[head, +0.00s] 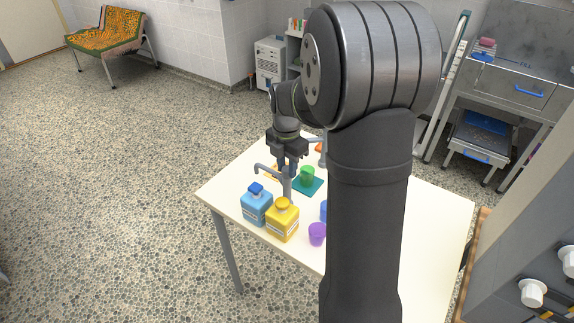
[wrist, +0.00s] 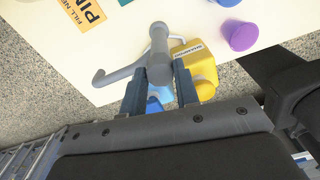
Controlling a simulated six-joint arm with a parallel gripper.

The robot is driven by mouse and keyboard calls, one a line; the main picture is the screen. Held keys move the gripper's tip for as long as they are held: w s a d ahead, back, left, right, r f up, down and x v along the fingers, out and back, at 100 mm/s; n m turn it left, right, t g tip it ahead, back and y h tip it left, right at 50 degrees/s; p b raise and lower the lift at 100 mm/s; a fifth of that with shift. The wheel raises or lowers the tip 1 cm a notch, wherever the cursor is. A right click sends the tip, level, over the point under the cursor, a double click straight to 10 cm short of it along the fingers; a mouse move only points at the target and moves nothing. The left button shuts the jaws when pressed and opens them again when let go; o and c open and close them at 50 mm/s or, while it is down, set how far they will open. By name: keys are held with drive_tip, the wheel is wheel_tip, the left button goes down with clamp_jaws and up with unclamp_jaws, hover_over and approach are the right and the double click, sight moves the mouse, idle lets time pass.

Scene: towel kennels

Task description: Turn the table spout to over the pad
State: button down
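The grey table spout (head: 270,172) stands on the white table, and its arm points left in the head view, away from the teal pad (head: 308,188). A green cup (head: 307,175) stands on that pad. In the wrist view the spout (wrist: 118,75) has a bent arm to the left and a round post top between my fingers. My gripper (head: 288,168) is above the table by the spout. Its two fingers show well apart in the wrist view (wrist: 161,82); contact with the spout is unclear. Only a corner of the pad shows there.
A blue bottle (head: 256,207) and a yellow bottle (head: 283,222) stand close in front of the spout. A purple cup (head: 317,234) and a partly hidden blue cup (head: 324,211) are to the right. My arm hides much of the table's right side.

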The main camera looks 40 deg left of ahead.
drive_tip(key=shift+m, duration=0.3)
drive_tip(key=m, duration=0.3)
drive_tip(key=shift+m, duration=0.3)
drive_tip(key=m, duration=0.4)
drive_tip(key=shift+m, duration=0.3)
drive_tip(key=m, duration=0.4)
drive_tip(key=shift+m, duration=2.5)
drive_tip(key=c, duration=1.1)
unclamp_jaws()
